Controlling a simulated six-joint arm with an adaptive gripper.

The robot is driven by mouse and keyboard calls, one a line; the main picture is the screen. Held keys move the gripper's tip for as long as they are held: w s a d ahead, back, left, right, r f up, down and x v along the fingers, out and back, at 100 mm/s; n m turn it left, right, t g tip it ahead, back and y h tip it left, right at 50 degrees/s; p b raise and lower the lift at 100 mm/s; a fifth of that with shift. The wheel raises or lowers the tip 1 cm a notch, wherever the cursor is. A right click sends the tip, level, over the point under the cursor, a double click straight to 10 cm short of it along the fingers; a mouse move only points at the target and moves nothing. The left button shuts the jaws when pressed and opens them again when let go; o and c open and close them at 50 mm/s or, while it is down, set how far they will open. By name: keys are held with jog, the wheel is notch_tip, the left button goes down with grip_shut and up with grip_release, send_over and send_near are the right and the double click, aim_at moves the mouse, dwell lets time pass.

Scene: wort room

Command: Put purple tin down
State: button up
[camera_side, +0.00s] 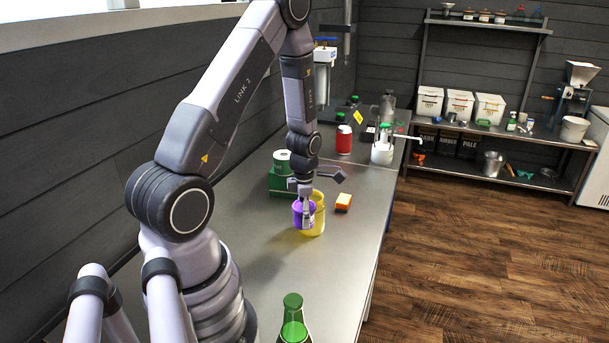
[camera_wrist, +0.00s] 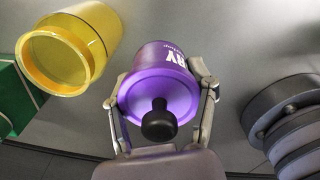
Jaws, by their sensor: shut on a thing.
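The purple tin (camera_side: 302,215) is in my gripper (camera_side: 306,194), at the middle of the steel bench (camera_side: 346,262) in the side view. In the wrist view the purple tin (camera_wrist: 160,84) sits between the two fingers of my gripper (camera_wrist: 163,98), which are shut on its sides. Its lid with a black knob faces the wrist camera, and white letters show on its side. I cannot tell whether its base touches the bench.
A yellow jar (camera_side: 318,222) stands close beside the tin; it also shows in the wrist view (camera_wrist: 88,42). A green box (camera_side: 282,183) is behind. A green bottle (camera_side: 293,322) stands at the front. Bare bench lies between bottle and tin.

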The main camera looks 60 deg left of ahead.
aim_at(325, 264)
jog(key=w+d+f+m, duration=0.1)
jog(key=d, duration=0.1)
jog(key=d+f+m, duration=0.1)
jog(key=d+f, duration=0.1)
jog(key=w+d+f+m, duration=0.1)
jog(key=d, duration=0.1)
jog(key=shift+w+d+f+m, duration=0.25)
jog(key=shift+w+d+m, duration=0.1)
jog(key=shift+d+m, duration=0.05)
jog(key=shift+f, duration=2.1)
jog(key=shift+f, duration=0.15)
jog(key=o, duration=1.2)
jog(key=shift+o, duration=0.2)
